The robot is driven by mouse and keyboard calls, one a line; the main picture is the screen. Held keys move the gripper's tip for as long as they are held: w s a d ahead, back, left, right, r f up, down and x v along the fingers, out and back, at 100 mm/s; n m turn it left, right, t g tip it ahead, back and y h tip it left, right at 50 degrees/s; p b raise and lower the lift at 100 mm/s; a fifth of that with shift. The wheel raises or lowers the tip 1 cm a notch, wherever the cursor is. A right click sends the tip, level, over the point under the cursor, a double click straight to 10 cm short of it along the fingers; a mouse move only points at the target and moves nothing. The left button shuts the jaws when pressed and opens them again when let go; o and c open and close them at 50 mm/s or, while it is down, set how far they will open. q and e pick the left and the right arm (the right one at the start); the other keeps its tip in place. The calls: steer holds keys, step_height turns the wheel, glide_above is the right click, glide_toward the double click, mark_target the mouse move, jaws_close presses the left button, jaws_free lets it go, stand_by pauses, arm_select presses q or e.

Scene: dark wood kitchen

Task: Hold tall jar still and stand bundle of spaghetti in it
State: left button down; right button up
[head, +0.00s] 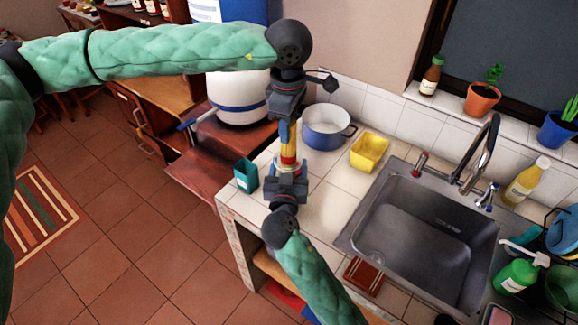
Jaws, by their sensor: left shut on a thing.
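A slim upright yellow and orange thing with a red band, which looks like the spaghetti bundle (288,152), shows between my two grippers over the counter's left part. My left gripper (288,132) comes down from above and is shut on its upper end. My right gripper (287,168) is at its lower part, reaching in from the front. The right fingers are mostly hidden, so I cannot tell whether they are closed. I cannot make out the tall jar clearly; its place is hidden by my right gripper, and I cannot tell whether the bundle is inside it.
A blue-white pot (326,140) and a yellow tub (369,153) stand right of the grippers. A teal cup (246,176) is at the counter's left edge. The sink (425,235) and tap (478,158) are to the right. Free tiles lie between the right gripper and sink.

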arm_select(q)
steer(key=shift+f, duration=0.35)
steer(key=shift+f, duration=0.1)
steer(key=c, duration=0.9)
jaws_free()
step_height(320, 180, up, 12)
